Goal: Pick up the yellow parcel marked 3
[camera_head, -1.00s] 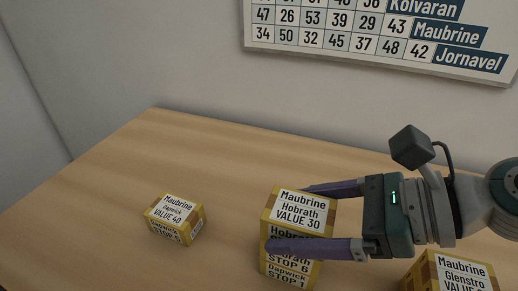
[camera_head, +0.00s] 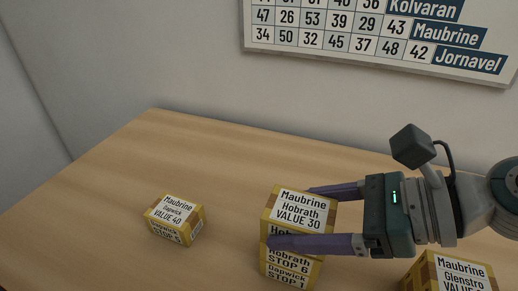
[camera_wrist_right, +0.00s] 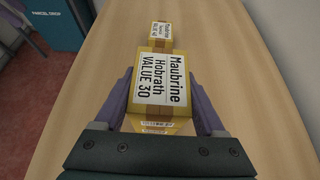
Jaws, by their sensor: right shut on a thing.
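A yellow parcel (camera_head: 301,209) labelled "Maubrine Hobrath VALUE 30" is on top of a stack on the table. It also shows in the wrist view (camera_wrist_right: 161,78). My right gripper (camera_head: 302,216) reaches in from the right and is shut on this parcel, one finger on its far side and one across its near side. The near finger hides part of its front label. Under it, front labels reading "Hobrath STOP 6" and "Dapwick STOP 1" show on the lower part of the stack (camera_head: 290,270). I see no plain "3" mark on any parcel. My left gripper is not in view.
A small yellow parcel (camera_head: 175,219) labelled "VALUE 40" stands apart to the left. Another yellow parcel (camera_head: 462,275), "Maubrine Glenstro", is at the lower right, below my right arm. The wooden table (camera_head: 130,165) is clear at the back left. A number board (camera_head: 350,30) hangs behind.

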